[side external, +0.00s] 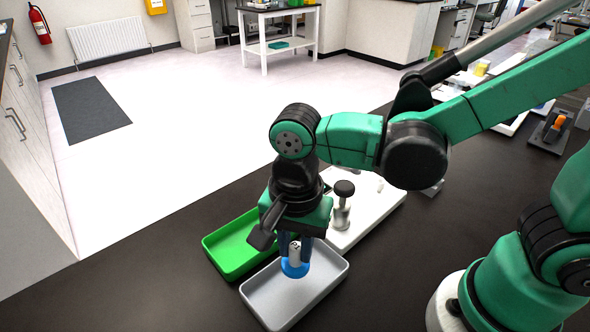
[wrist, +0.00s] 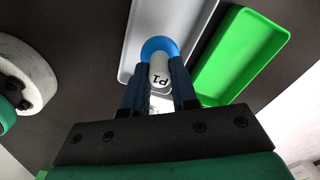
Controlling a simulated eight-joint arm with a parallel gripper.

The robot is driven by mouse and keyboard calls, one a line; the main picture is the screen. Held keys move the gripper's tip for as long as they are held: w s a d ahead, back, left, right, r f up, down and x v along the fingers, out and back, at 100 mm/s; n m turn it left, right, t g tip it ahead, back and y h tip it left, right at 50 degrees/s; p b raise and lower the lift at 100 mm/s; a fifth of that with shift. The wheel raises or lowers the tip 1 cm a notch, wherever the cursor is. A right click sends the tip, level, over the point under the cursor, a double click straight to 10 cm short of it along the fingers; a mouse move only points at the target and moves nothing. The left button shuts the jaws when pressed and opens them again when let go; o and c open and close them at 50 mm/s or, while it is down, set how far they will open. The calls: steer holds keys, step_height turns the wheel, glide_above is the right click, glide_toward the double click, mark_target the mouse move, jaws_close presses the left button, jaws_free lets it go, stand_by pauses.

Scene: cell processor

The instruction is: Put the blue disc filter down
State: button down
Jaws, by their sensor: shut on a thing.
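The blue disc filter (side external: 295,269) is a blue round piece with a white part marked "P1" on it. My gripper (side external: 294,255) points down over the grey tray (side external: 322,291) and is shut on the filter's white part. In the wrist view, the filter (wrist: 160,46) sits between the fingertips of my gripper (wrist: 160,75), blue disc outermost. The grey tray (wrist: 196,22) lies behind it. The filter appears over the tray's far end in the side view. I cannot tell whether it touches the tray floor.
A green tray (side external: 228,262) stands beside the grey one, also in the wrist view (wrist: 232,62). A white board (side external: 372,215) with an upright black-knobbed tool (side external: 343,200) lies behind. The dark bench in front and to the left is clear.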

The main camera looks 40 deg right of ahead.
mark_target(296, 262)
steer(key=shift+f, duration=2)
steer(key=c, duration=0.7)
jaws_free()
steer(key=shift+r, duration=0.1)
step_height(296, 262, up, 11)
steer(key=shift+r, duration=0.2)
steer(key=shift+d+r, duration=0.1)
steer(key=shift+r, duration=0.05)
steer(key=w+d+n+t, duration=0.1)
steer(key=d+n+t, duration=0.1)
steer(key=d+n, duration=0.1)
steer(key=w+d+f+n+t, duration=0.1)
steer(key=d+n+t, duration=0.1)
steer(key=d+n, duration=0.2)
steer(key=w+d+f+n+t, duration=0.1)
steer(key=d+n+t, duration=0.1)
steer(key=d, duration=0.3)
steer(key=shift+d+n+t, duration=0.2)
steer(key=shift+n+t, duration=0.1)
steer(key=shift+n, duration=0.6)
steer(key=shift+d+n+t, duration=0.3)
steer(key=shift+d+n, duration=0.15)
steer(key=shift+n, duration=0.15)
